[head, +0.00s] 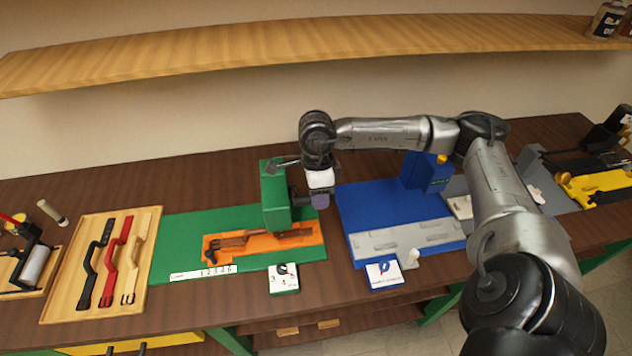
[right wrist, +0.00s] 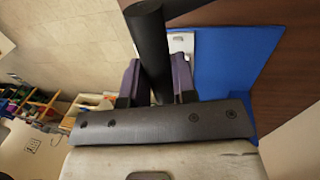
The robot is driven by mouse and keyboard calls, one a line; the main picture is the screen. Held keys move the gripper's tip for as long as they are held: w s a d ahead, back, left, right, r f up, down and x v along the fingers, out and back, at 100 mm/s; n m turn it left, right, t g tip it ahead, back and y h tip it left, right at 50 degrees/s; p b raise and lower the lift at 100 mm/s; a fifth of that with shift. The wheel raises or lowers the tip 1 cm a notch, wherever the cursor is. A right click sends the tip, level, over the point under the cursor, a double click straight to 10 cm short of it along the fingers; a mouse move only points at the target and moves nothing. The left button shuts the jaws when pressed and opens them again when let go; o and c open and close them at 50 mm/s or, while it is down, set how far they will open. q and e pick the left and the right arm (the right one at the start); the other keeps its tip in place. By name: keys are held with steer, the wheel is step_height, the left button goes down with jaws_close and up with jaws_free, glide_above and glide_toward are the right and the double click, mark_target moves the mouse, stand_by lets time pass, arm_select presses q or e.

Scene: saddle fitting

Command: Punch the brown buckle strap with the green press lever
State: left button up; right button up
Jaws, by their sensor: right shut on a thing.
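The green press (head: 275,198) stands on a green base board (head: 180,240) in the head view. The brown buckle strap (head: 235,241) lies in the orange bed (head: 262,248), its right end running under the press head. In the head view the gripper mostly hides the handle. My left gripper is not in view.
A wooden tray (head: 65,297) with black, red and cream straps lies at the left. A blue board (head: 365,205) with a blue press (head: 425,172) and grey bed is on the right. Small cards (head: 284,284) stand at the front edge. A shelf (head: 250,45) runs above.

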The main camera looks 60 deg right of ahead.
steer(key=shift+o, duration=1.1)
steer(key=shift+w+d+r, duration=0.35)
steer(key=shift+w+d, duration=0.15)
steer(key=shift+d, duration=0.15)
steer(key=shift+o, duration=0.3)
steer(key=shift+w+d+r+p, duration=0.4)
steer(key=shift+d, duration=0.1)
steer(key=shift+r, duration=0.1)
steer(key=o, duration=0.4)
steer(key=shift+o, duration=0.3)
steer(key=shift+w+d+r, duration=0.1)
steer(key=shift+d, duration=0.05)
steer(key=shift+r, duration=0.1)
